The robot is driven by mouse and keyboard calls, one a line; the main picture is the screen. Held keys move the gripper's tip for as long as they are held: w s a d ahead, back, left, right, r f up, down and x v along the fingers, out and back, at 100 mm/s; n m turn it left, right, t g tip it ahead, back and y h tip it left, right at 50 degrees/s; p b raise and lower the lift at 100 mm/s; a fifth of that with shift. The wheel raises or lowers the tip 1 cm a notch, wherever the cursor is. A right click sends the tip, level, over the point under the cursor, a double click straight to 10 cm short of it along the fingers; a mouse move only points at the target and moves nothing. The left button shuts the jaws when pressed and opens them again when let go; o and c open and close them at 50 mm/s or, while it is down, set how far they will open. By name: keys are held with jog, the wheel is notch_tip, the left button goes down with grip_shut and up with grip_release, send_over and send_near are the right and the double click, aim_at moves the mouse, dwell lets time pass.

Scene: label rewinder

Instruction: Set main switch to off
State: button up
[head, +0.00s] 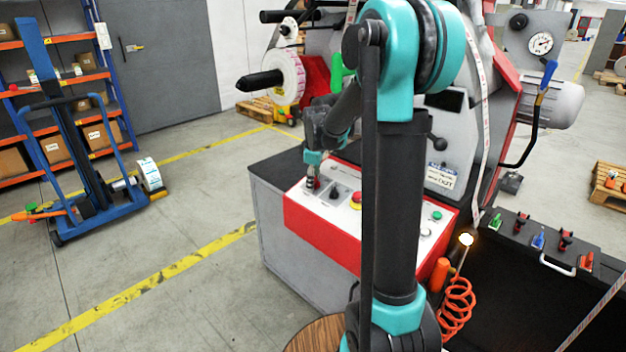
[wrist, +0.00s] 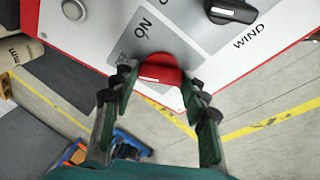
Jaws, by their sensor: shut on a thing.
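The main switch is a red rotary knob (wrist: 160,71) on a grey plate at the corner of the control panel (head: 300,214). The word "ON" is printed beside it in the wrist view. My gripper (wrist: 159,82) has its two fingers on either side of the red knob, shut on it. A pale mark shows on the knob's near face; I cannot tell exactly which position the knob points to. In the head view my gripper (head: 313,178) reaches down to the panel's left end and mostly hides the knob.
A black selector knob (wrist: 231,9) marked "WIND" sits close beside. A round grey button (wrist: 74,9) is on the other side. The head view also shows a red emergency button (head: 356,200) and a green button (head: 436,215). The label roll (head: 285,75) stands behind my arm.

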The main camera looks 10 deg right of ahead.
jog(key=shift+n, duration=0.5)
jog(key=o, duration=1.2)
jog(key=shift+c, duration=0.2)
jog(key=shift+r, duration=0.1)
jog(key=v, duration=0.5)
jog(key=shift+r, duration=0.15)
jog(key=s, duration=1.1)
jog(key=shift+s+d+f, duration=0.25)
jog(key=shift+s+d, duration=0.1)
jog(key=shift+s, duration=0.05)
